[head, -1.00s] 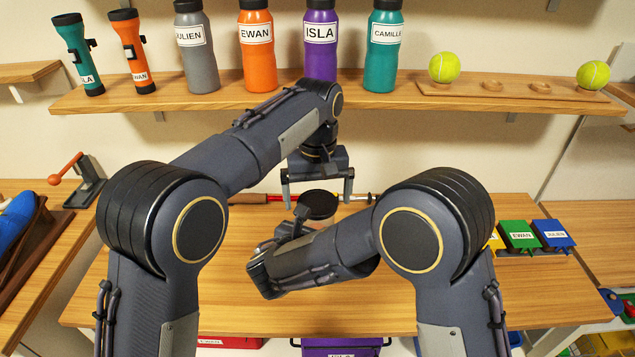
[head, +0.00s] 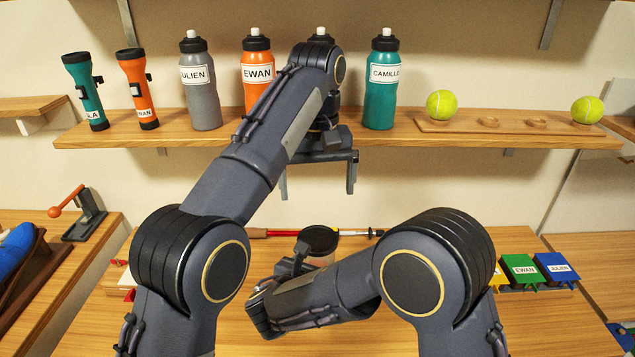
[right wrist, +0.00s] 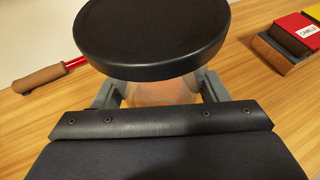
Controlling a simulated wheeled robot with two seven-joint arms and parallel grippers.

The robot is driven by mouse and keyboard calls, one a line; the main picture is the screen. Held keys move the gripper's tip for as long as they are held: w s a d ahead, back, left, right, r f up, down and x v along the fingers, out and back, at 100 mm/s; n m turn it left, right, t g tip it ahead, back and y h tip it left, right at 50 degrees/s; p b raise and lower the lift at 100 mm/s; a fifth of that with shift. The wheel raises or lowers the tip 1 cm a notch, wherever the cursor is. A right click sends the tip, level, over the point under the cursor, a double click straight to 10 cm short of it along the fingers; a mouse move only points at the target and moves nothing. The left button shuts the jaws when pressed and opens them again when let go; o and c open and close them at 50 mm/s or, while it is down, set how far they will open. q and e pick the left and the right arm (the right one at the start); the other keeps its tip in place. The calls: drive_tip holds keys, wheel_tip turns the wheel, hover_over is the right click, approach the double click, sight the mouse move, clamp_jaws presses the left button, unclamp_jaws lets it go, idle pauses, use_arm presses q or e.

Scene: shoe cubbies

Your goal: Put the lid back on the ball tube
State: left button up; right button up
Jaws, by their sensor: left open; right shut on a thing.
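The ball tube (right wrist: 160,92) is clear and stands upright above the table; its lower part is hidden. The round black lid (head: 319,240) lies flat across the tube's top, and it also shows large in the right wrist view (right wrist: 152,35). I cannot tell whether it is fully seated. My right gripper (right wrist: 158,97) is shut on the tube, its two fingers on either side just under the lid. My left gripper (head: 318,190) is open and empty, pointing down, clear above the lid and in front of the shelf edge.
A wall shelf (head: 400,136) behind holds named bottles, flashlights and a rack with two tennis balls (head: 441,104). A red stick with a brown handle (head: 256,233) lies on the table behind the tube. Small coloured boxes (head: 520,270) stand at right.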

drive_tip(key=o, duration=1.5)
drive_tip(key=shift+c, duration=0.2)
drive_tip(key=v, duration=0.7)
drive_tip(key=shift+s+a+r+b, duration=0.2)
drive_tip(key=shift+s+b, duration=0.1)
drive_tip(key=shift+b, duration=0.1)
